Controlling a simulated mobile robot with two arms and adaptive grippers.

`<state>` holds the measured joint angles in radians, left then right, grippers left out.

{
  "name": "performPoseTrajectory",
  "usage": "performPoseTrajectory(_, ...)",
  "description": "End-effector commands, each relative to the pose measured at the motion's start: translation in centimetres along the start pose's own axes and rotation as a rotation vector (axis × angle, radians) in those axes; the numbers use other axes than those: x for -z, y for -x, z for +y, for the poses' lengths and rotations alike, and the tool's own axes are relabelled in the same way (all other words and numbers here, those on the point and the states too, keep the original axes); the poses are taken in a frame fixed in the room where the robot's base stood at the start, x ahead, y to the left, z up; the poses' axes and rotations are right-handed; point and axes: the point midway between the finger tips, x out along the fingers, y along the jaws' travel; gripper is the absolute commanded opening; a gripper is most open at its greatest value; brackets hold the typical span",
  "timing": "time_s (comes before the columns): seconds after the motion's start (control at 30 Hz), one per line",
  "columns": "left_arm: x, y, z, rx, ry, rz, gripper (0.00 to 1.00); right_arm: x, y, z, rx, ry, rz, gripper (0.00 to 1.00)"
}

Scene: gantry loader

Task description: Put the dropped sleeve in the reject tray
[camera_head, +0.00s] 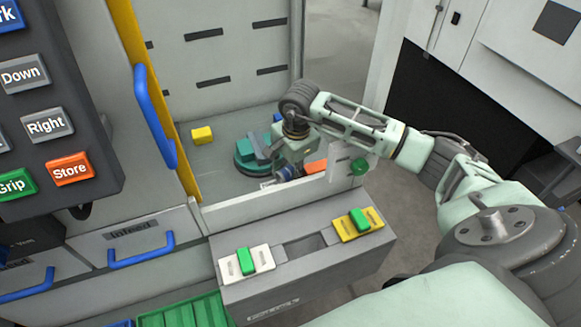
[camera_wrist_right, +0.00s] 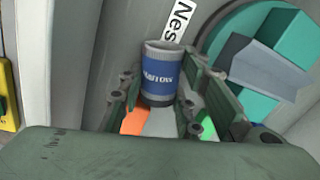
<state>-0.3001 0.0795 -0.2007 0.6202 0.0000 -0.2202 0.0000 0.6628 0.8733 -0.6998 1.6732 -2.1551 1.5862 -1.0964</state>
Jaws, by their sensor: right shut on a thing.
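My right gripper (camera_head: 286,172) reaches down inside the machine bay. It is shut on the sleeve, a short grey cylinder with a blue band and white lettering, seen in the right wrist view (camera_wrist_right: 160,78). The sleeve stands roughly upright between the two fingers (camera_wrist_right: 168,95); in the head view the gripper and arm mostly cover it. An orange piece (camera_head: 316,167) lies just right of the gripper and shows below the sleeve in the wrist view. I cannot tell which thing is the reject tray. My left gripper is out of view.
A teal round fixture with a grey block (camera_head: 247,152) stands left of the gripper, near a yellow block (camera_head: 202,135). The bay's low front wall (camera_head: 262,204) and a grey ledge with green switches (camera_head: 305,247) are in front. A green crate (camera_head: 185,312) is below.

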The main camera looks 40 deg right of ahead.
Motion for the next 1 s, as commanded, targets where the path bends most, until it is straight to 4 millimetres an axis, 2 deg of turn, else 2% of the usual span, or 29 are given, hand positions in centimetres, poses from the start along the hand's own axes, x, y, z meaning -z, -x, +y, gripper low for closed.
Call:
performPoseTrajectory(0.2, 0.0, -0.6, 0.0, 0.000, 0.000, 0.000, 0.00, 0.0, -0.5, 0.1, 0.001, 0.001, 0.000, 0.00)
performPoseTrajectory(0.23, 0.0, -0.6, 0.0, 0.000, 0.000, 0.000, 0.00, 0.0, -0.5, 0.1, 0.000, 0.001, 0.000, 0.32)
performPoseTrajectory(0.43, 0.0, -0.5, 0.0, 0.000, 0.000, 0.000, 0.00, 0.0, -0.4, 0.1, 0.000, 0.001, 0.000, 0.50)
performPoseTrajectory(0.73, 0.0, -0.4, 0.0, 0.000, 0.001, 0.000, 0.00, 0.0, -0.4, 0.0, 0.000, 0.000, 0.000, 0.50)
performPoseTrajectory(0.87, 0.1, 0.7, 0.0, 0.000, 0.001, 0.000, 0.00, -0.1, -0.1, 0.1, -0.002, 0.001, -0.002, 0.50)
performPoseTrajectory(0.9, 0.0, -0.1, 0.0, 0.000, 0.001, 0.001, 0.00, 0.0, 0.3, -0.1, 0.005, 0.002, 0.000, 0.50)
performPoseTrajectory(1.0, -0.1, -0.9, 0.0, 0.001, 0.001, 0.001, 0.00, 0.1, 2.0, -0.1, 0.007, 0.003, 0.002, 0.50)
